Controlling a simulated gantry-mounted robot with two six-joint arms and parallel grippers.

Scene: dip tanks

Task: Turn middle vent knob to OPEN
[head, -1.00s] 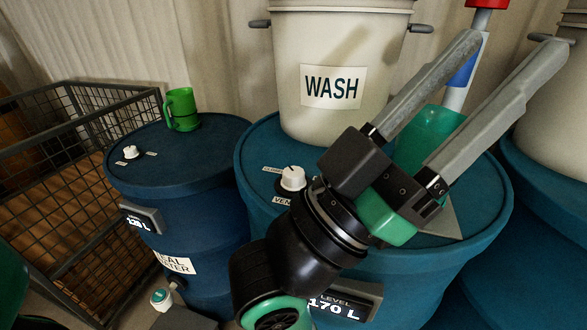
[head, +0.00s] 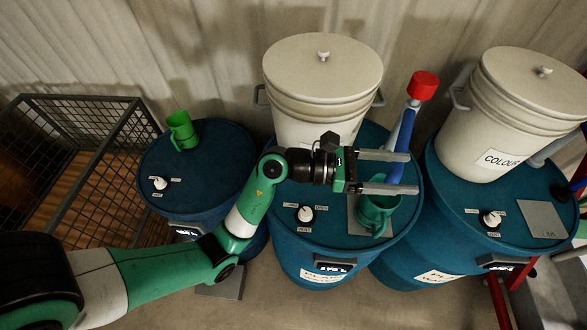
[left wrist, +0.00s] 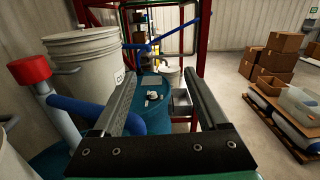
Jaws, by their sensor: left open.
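The middle vent knob (head: 306,214) is a white dial on top of the middle blue drum (head: 290,245), with small labels on either side. Its pointer is too small to read surely. My left gripper (head: 409,172) is open and empty. It is above the drum, behind and to the right of the knob, its fingers pointing right. They overlap the blue-and-red pump tube in the picture; contact cannot be told. In the left wrist view, both fingers (left wrist: 158,77) are wide apart, with another drum's white knob (left wrist: 153,97) beyond them. My right gripper is not in view.
A white lidded bucket (head: 323,75) and a green jug (head: 375,215) stand on the middle drum, with a red-topped tube (head: 422,86). The left drum (head: 215,165) carries a green mug (head: 183,131). The right drum carries the COLOUR bucket (head: 510,120). A wire cage (head: 80,98) stands left.

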